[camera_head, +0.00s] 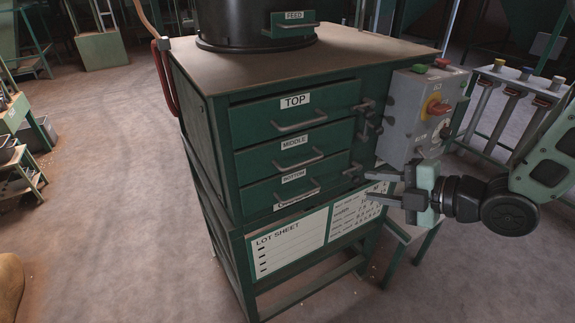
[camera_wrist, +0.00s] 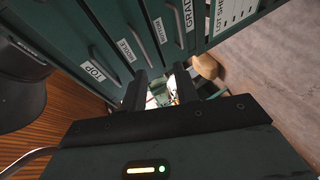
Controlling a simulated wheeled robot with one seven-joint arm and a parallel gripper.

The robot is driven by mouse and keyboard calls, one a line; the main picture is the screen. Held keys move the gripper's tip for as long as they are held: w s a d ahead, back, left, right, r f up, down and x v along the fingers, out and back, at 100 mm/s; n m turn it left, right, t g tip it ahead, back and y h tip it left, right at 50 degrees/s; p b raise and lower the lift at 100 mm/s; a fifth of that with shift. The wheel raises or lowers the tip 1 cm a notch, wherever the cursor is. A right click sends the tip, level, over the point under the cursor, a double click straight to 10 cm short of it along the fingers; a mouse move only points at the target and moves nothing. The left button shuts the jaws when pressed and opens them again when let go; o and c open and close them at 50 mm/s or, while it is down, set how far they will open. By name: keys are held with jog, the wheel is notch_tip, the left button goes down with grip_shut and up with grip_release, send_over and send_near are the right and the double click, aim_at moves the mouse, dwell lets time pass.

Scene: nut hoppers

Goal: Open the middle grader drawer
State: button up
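The green grader cabinet has three stacked drawers labelled TOP, MIDDLE and BOTTOM. The middle drawer (camera_head: 258,160) looks shut, flush with the others, with a grey bar handle (camera_head: 298,159) below its label. My gripper (camera_head: 370,187) is right of the drawer fronts, about level with the bottom drawer, fingers pointing left. It is open and empty, apart from the middle handle. In the wrist view the open fingers (camera_wrist: 161,88) show a clear gap between them, with the middle drawer's label (camera_wrist: 127,50) beyond and to the upper left.
The top drawer (camera_head: 250,121) and bottom drawer (camera_head: 250,198) look shut. Dark latch-like fittings (camera_head: 365,106) stick out along the drawers' right side. A grey control box (camera_head: 408,112) with a red knob hangs at the right. Open floor (camera_head: 110,220) lies left of the cabinet.

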jog(key=r+n+y, duration=0.1)
jog(key=n+y, duration=0.1)
jog(key=b, duration=0.3)
send_near(304, 163)
jog(key=shift+t, duration=0.4)
jog(key=x, duration=1)
jog(key=shift+a+f, duration=0.1)
jog(key=shift+f, duration=0.3)
grip_shut()
